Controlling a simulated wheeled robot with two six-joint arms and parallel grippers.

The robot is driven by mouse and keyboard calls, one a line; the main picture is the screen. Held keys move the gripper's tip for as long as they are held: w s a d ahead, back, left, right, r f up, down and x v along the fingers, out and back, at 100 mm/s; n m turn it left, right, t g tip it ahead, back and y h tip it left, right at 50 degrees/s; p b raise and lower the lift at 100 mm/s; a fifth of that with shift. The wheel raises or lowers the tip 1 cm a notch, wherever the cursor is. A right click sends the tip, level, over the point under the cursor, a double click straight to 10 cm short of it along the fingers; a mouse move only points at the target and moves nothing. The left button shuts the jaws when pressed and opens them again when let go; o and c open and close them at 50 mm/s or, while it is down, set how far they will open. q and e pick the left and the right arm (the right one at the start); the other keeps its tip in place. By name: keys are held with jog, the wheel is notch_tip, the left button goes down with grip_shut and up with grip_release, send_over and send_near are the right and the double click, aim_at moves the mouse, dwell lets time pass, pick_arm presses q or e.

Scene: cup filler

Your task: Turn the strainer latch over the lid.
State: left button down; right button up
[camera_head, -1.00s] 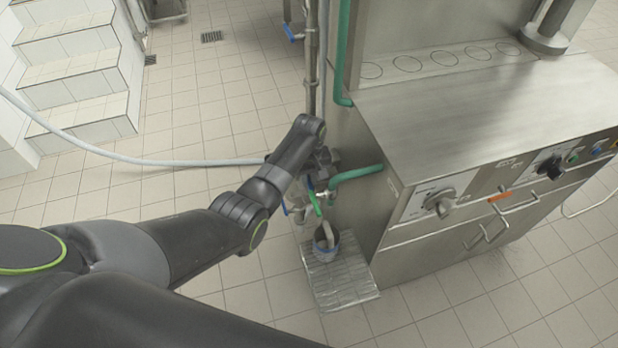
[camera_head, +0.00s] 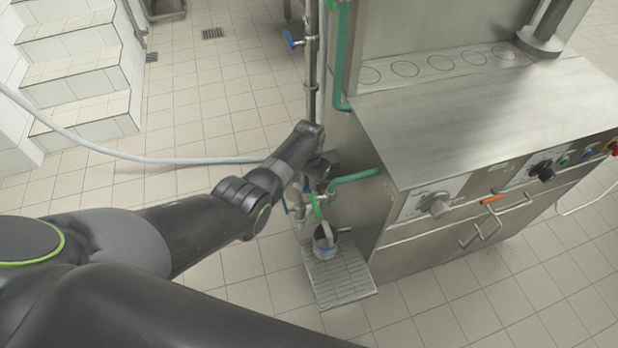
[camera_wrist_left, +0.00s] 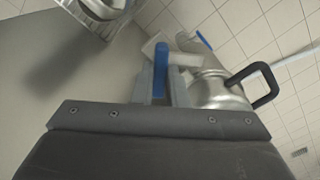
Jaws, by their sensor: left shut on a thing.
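My left gripper (camera_head: 318,178) is by the pipework at the left side of the steel machine, small and partly hidden by my dark wrist. In the left wrist view its fingers (camera_wrist_left: 160,92) are closed around a blue piece (camera_wrist_left: 160,68), apparently the strainer latch. A pale bar (camera_wrist_left: 184,60) sits beside it. Just right of the fingers is a rounded metal body (camera_wrist_left: 214,92), apparently the strainer, with a black loop handle (camera_wrist_left: 258,86). The lid cannot be made out clearly. My right gripper is out of view.
The steel machine (camera_head: 480,130) stands right of the gripper, with a green pipe (camera_head: 356,177) close by. A cup-like container (camera_head: 324,242) stands on a ribbed floor grate (camera_head: 342,285) below. A pale hose (camera_head: 170,160) crosses at left. Open tiled floor lies left.

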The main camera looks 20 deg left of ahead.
pick_arm(q)
jog(key=m, duration=0.4)
jog(key=shift+r+p, duration=0.1)
jog(key=shift+p, duration=0.3)
jog(key=shift+m, duration=2.2)
jog(key=c, duration=1.4)
grip_release()
jog(key=shift+c, duration=0.2)
jog(key=shift+r+p, duration=0.45)
jog(key=shift+p, duration=0.1)
notch_tip(320, 180, up, 5)
jog(key=shift+r+p, duration=0.2)
jog(key=shift+p, duration=0.8)
notch_tip(320, 180, up, 11)
